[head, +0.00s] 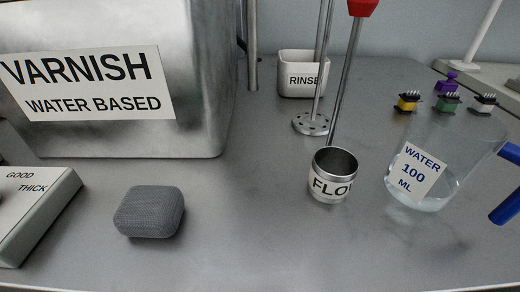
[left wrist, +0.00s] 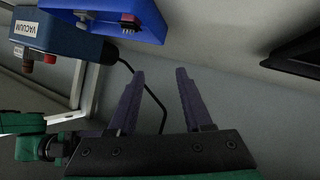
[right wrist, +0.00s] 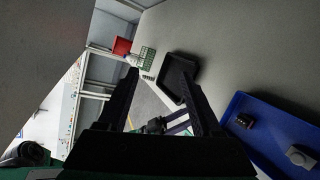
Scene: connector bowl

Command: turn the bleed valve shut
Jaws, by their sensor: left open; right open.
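No bleed valve can be made out for sure in any view. A blue box labelled VACUUM (left wrist: 62,38) shows at the upper left of the left wrist view, with a small red knob (left wrist: 28,52) and darker knobs on its end. I cannot tell whether one of these is the valve. My left gripper (left wrist: 160,73) is open and empty, to the right of the box and apart from it. My right gripper (right wrist: 158,72) is open and empty, with a black tray (right wrist: 180,78) seen beyond its fingers. Neither gripper shows in the head view.
The head view shows a VARNISH tank (head: 205,80), a grey sponge-like block (head: 150,212), a metal cup (head: 328,195), a RINSE container (head: 300,93), and a WATER beaker (head: 450,150). Blue trays show in the left wrist (left wrist: 110,30) and right wrist (right wrist: 262,150) views. The front-middle table is clear.

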